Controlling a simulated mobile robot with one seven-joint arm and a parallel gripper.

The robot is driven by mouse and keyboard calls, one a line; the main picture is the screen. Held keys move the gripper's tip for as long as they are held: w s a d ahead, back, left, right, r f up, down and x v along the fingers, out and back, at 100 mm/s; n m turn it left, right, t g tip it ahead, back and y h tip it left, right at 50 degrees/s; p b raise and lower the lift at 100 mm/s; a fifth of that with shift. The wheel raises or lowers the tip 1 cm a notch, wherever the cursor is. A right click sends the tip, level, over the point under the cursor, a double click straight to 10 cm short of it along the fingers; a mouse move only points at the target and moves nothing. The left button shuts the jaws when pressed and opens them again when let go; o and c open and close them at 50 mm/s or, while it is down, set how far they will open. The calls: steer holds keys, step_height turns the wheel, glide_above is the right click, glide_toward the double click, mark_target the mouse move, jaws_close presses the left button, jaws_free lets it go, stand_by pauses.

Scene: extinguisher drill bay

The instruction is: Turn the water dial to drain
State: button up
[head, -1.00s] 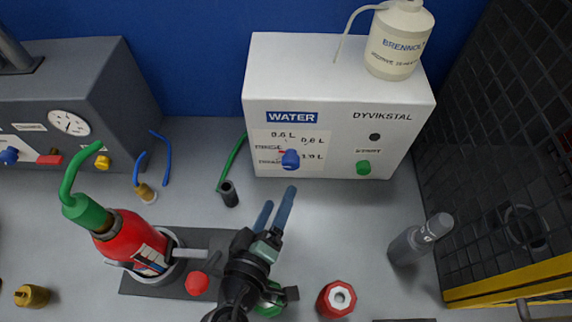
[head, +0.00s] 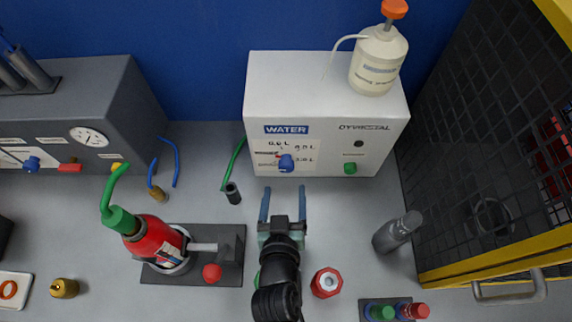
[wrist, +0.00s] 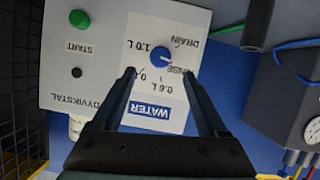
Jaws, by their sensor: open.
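The blue water dial (head: 286,163) is on the front of a white cabinet (head: 325,95), on a white label panel under a WATER sign. In the wrist view, which is upside down, the dial (wrist: 161,57) has lettering around it, including DRAIN at upper right and RINSE at lower right. A small red mark at the dial's edge seems to lie toward RINSE. My gripper (head: 284,192) is open and empty, in front of the dial. In the wrist view its two fingers (wrist: 159,74) point at the panel, one on each side below the dial, apparently not touching it.
A green START button (head: 350,168) is right of the dial. A bottle (head: 378,62) stands on the cabinet. A red extinguisher (head: 155,238) in a stand is at left.

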mark_target(286, 169)
steer(key=p+x, duration=0.1)
steer(key=x, duration=0.7)
steer(key=shift+w+f, duration=0.15)
steer(key=shift+w, duration=0.2)
steer(key=shift+c, duration=0.3)
jaws_close()
